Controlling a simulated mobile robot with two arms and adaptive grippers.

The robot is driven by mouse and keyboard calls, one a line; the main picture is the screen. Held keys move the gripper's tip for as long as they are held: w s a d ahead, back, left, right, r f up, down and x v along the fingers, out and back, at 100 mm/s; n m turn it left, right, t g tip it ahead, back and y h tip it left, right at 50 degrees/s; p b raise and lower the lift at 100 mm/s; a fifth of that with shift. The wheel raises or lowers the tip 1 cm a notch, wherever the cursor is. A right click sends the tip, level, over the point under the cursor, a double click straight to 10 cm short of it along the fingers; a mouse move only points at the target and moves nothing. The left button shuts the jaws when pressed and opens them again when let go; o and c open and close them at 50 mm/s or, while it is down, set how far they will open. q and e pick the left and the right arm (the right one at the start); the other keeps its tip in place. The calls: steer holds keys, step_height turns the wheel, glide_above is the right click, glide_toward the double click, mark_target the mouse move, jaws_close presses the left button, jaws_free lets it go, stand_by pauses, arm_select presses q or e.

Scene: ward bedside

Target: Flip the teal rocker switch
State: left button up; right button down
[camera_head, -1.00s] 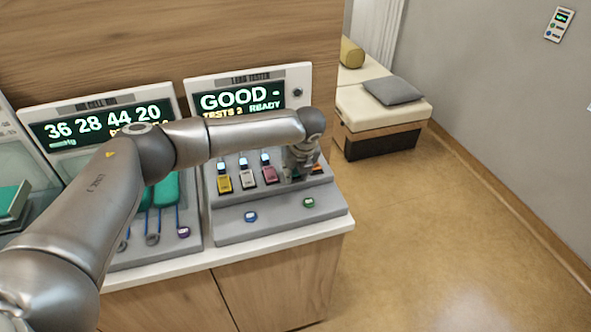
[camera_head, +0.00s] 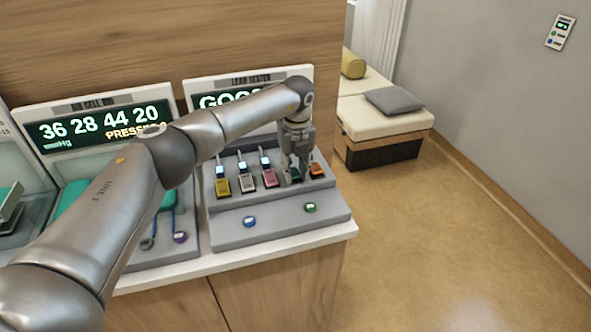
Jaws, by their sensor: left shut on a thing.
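The lead tester (camera_head: 225,230) is a grey panel on the counter, with a row of small coloured pieces: yellow (camera_head: 222,187), white (camera_head: 247,183), pink (camera_head: 269,178), teal and orange (camera_head: 316,170). The teal rocker switch (camera_head: 296,174) sits between the pink and orange ones and is mostly hidden by my gripper. My left gripper (camera_head: 291,175) points down from above and is shut on the teal piece. Which way the switch is tipped cannot be seen. My right gripper is not in view.
A blue button (camera_head: 250,222) and a green button (camera_head: 310,208) sit on the tester's lower ledge. My left arm crosses in front of the neighbouring device (camera_head: 100,103) and covers part of the tester's display. Open floor (camera_head: 430,240) lies to the right.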

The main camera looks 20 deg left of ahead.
mark_target(296, 182)
arm_select(q)
steer(key=o, duration=1)
step_height(296, 182, up, 12)
steer(key=shift+s+d, duration=0.2)
steer(key=shift+s, duration=0.1)
